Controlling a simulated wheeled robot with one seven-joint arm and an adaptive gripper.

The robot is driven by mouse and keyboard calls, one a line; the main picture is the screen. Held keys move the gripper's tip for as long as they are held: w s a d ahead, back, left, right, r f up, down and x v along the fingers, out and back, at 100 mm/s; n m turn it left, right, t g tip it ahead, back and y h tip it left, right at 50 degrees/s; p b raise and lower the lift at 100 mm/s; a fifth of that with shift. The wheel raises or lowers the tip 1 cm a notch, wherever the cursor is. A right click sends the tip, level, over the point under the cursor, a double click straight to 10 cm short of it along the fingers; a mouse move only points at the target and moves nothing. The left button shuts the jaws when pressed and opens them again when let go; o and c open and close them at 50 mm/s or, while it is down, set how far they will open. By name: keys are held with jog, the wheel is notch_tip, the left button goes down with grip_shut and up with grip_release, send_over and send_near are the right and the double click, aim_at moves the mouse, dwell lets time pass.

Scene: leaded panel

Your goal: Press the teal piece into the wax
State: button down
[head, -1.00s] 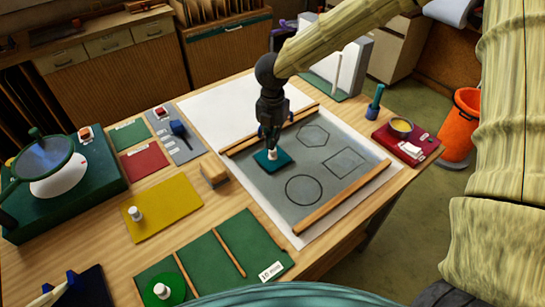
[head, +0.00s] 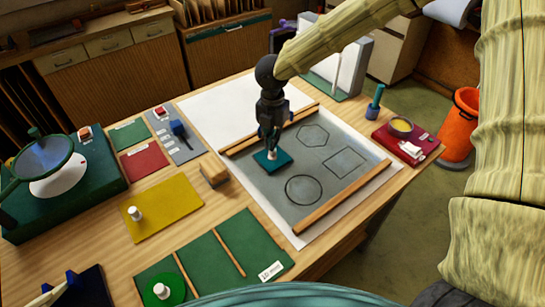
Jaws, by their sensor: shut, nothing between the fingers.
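The teal piece (head: 266,164) is a flat teal square with a pale knob on top. It lies on the grey wax sheet (head: 262,188), toward its left side. My gripper (head: 271,143) is right above the knob with its fingers shut, pointing down. I cannot tell whether the fingertips touch the knob. A hexagon, a square and a circle outline show on the wax. Any outline under the teal piece is hidden, and how deep the piece sits cannot be told.
Wooden strips (head: 343,196) border the wax. A wooden block (head: 214,172) stands to its left, near a yellow sheet (head: 168,206) with a white knob. A red tray (head: 390,138) with a bowl is at the right. A green board (head: 208,262) lies in front.

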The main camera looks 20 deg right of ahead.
jog(key=shift+f, duration=0.8)
dwell(0.8)
jog(key=shift+r, duration=0.1)
notch_tip(320, 180, up, 8)
jog(key=p, duration=0.6)
dwell(0.6)
jog(key=shift+s+d, duration=0.1)
